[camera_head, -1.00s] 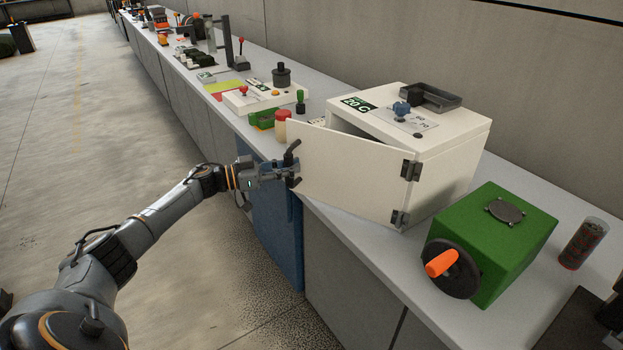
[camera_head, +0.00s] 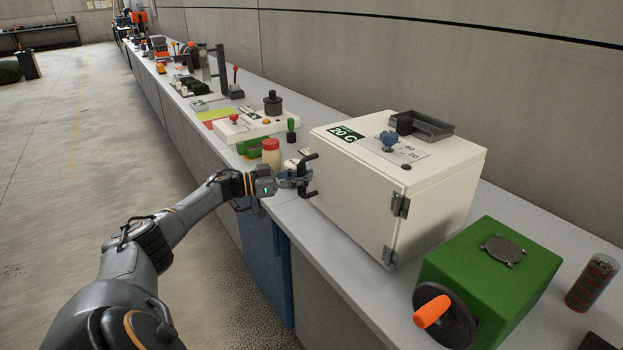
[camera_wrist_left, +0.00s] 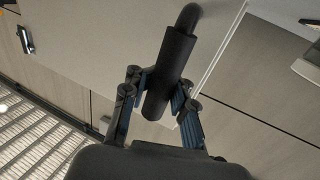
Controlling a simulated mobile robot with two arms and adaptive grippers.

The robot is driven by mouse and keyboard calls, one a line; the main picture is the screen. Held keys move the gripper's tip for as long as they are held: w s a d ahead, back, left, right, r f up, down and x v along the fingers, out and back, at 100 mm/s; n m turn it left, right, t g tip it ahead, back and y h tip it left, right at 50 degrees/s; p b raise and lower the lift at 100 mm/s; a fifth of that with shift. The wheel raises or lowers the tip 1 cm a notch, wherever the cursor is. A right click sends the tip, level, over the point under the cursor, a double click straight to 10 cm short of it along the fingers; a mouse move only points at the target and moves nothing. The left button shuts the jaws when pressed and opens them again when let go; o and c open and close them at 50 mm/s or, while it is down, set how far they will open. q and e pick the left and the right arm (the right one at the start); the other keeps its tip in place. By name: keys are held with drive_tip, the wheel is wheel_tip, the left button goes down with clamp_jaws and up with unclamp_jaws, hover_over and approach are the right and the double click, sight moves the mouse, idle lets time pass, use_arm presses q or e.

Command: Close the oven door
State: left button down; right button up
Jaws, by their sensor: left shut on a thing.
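The oven (camera_head: 440,190) is a white box on the bench, with a blue knob (camera_head: 389,141) and a "20 C" label on top. Its white door (camera_head: 352,205) hinges on the right and lies against the oven's front, with no clear gap in the head view. My left gripper (camera_head: 303,178) is shut on the dark door handle (camera_head: 312,160) at the door's left edge. The left wrist view shows the handle (camera_wrist_left: 172,70) between the two fingers, with the pale door behind it. My right gripper is out of view.
A green box (camera_head: 490,270) with an orange-handled wheel stands right of the oven. A black tray (camera_head: 425,125) lies on the oven. A red-capped jar (camera_head: 271,153) and a green container (camera_head: 253,147) stand left of it.

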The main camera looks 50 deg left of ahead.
use_arm(q)
drive_tip(key=shift+a, duration=0.3)
drive_tip(key=c, duration=1.2)
unclamp_jaws()
drive_tip(key=shift+s+a, duration=0.1)
drive_tip(key=shift+a, duration=0.05)
drive_tip(key=shift+o, duration=0.2)
drive_tip(key=shift+a+f, duration=0.1)
drive_tip(key=shift+s+d, duration=0.1)
drive_tip(key=shift+d, duration=0.1)
drive_tip(key=shift+s+a, duration=0.1)
drive_tip(key=shift+s, duration=0.1)
drive_tip(key=v, duration=1.1)
drive_tip(key=shift+s+a, duration=0.2)
drive_tip(key=shift+s, duration=0.05)
